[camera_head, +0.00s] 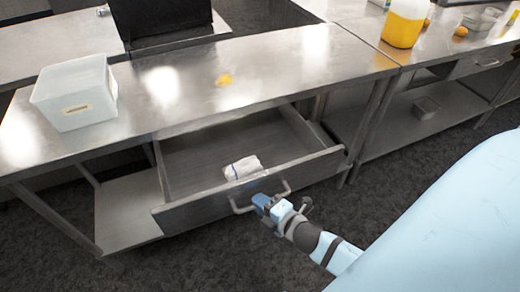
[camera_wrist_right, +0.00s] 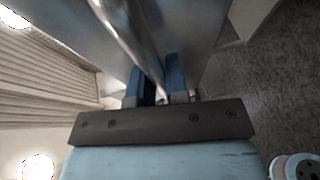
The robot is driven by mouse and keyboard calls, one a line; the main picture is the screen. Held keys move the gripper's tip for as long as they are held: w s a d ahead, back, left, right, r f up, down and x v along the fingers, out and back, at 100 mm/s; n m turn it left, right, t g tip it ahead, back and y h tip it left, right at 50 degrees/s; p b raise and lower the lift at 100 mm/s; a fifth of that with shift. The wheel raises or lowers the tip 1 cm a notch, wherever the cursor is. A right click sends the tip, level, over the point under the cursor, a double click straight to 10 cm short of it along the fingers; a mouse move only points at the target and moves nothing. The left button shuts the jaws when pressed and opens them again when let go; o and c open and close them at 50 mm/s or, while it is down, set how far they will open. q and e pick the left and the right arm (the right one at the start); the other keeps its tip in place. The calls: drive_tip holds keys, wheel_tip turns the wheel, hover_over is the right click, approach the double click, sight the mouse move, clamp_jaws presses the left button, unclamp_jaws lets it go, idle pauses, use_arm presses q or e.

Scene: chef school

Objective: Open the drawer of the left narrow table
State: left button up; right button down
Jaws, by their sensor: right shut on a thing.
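The left narrow table (camera_head: 250,62) is steel, and its drawer (camera_head: 200,212) stands pulled well out, with its inside in view. A small white packet (camera_head: 243,168) lies in the drawer near the front panel. The drawer's bar handle (camera_head: 285,192) is on the front panel and also shows in the right wrist view (camera_wrist_right: 125,35). My right gripper (camera_head: 264,203) is at the handle, its blue fingers (camera_wrist_right: 160,82) shut around the bar. My left gripper is not in view.
A second steel table (camera_head: 440,60) at the right bears a container of orange liquid (camera_head: 403,22). Dark floor (camera_head: 230,255) lies clear in front of the drawer.

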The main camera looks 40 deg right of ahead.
drive_tip(key=c, duration=1.1)
unclamp_jaws()
drive_tip(key=shift+c, duration=0.2)
drive_tip(key=shift+s, duration=0.15)
drive_tip(key=v, duration=1.3)
drive_tip(key=shift+s+d+b, duration=0.2)
drive_tip(key=shift+s+b, duration=0.05)
drive_tip(key=shift+b, duration=0.05)
